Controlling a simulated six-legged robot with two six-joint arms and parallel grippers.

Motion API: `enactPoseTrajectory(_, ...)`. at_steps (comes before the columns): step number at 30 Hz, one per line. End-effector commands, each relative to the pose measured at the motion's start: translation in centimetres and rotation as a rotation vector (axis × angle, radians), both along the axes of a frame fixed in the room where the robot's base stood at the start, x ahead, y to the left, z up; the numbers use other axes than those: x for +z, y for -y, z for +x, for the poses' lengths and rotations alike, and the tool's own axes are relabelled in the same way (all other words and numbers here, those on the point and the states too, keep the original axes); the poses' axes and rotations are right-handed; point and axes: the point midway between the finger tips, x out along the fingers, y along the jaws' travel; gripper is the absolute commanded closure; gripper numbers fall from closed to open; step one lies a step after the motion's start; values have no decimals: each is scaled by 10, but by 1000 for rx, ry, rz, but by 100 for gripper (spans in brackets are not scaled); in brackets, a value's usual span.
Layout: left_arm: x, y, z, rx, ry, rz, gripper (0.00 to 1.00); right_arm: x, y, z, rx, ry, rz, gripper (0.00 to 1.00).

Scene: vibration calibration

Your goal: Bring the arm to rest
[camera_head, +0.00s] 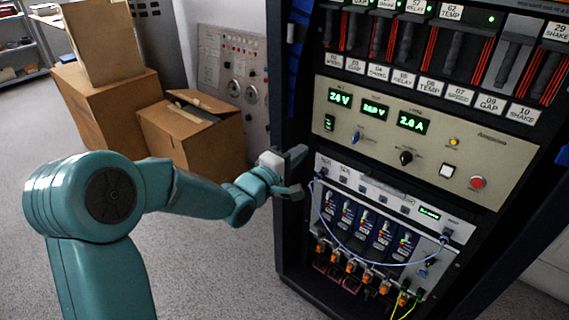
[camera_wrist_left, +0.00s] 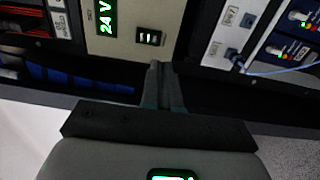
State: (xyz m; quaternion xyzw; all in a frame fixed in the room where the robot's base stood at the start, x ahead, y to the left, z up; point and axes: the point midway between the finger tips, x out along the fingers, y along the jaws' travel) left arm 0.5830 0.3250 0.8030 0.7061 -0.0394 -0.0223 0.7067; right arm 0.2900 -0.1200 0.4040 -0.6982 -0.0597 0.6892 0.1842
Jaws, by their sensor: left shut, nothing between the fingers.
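My teal left arm (camera_head: 110,195) reaches in from the lower left of the head view. Its left gripper (camera_head: 297,170) is in front of the left edge of the black equipment rack (camera_head: 292,235). In the left wrist view the gripper fingers (camera_wrist_left: 162,85) are together with nothing between them, pointing at the rack front. The rack's cream power panel (camera_head: 345,128) with green readouts is right of the gripper, and the panel also shows in the wrist view (camera_wrist_left: 133,50). I cannot tell whether the gripper touches the rack. My right gripper is not in view.
Cardboard boxes (camera_head: 125,115) are stacked behind the arm at the left. A grey wall panel with dials (camera_head: 232,70) stands behind them. A blue cable (camera_head: 345,247) loops across the lower rack module. Grey carpet (camera_head: 205,275) is clear left of the rack.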

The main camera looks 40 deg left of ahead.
Motion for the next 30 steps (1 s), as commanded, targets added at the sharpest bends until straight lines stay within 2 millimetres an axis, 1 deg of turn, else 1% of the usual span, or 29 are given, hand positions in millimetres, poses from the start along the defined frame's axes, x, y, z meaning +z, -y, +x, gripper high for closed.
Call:
enactPoseTrajectory(1,-1,-2,-10,3,-3,0,100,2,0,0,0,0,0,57)
enactPoseTrajectory(3,-2,-3,-22,2,-2,1,100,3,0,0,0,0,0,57)
enactPoseTrajectory(7,-4,-4,-36,2,-1,1,100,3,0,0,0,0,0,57)
enactPoseTrajectory(10,-5,-4,-41,1,0,1,100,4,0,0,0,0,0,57)
enactPoseTrajectory(15,-5,-4,-43,-1,1,0,100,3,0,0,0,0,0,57)
enactPoseTrajectory(17,-8,3,-41,-16,-5,-4,100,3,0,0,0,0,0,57)
enactPoseTrajectory(18,-17,10,-38,-33,-20,-12,100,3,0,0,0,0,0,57)
enactPoseTrajectory(20,-39,28,-33,-70,-61,-34,100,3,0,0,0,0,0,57)
enactPoseTrajectory(23,-98,69,-31,-136,-187,-100,100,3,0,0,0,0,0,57)
enactPoseTrajectory(24,-128,86,-34,-154,-262,-122,100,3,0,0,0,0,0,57)
enactPoseTrajectory(25,-150,98,-38,-168,-317,-124,100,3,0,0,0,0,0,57)
enactPoseTrajectory(26,-173,109,-44,-181,-377,-116,100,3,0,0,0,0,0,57)
enactPoseTrajectory(27,-201,124,-55,-200,-454,-91,100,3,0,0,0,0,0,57)
enactPoseTrajectory(28,-222,135,-64,-219,-512,-64,100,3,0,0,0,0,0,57)
enactPoseTrajectory(29,-243,145,-75,-240,-572,-31,100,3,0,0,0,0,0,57)
enactPoseTrajectory(30,-269,158,-92,-275,-649,22,100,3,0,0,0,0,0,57)
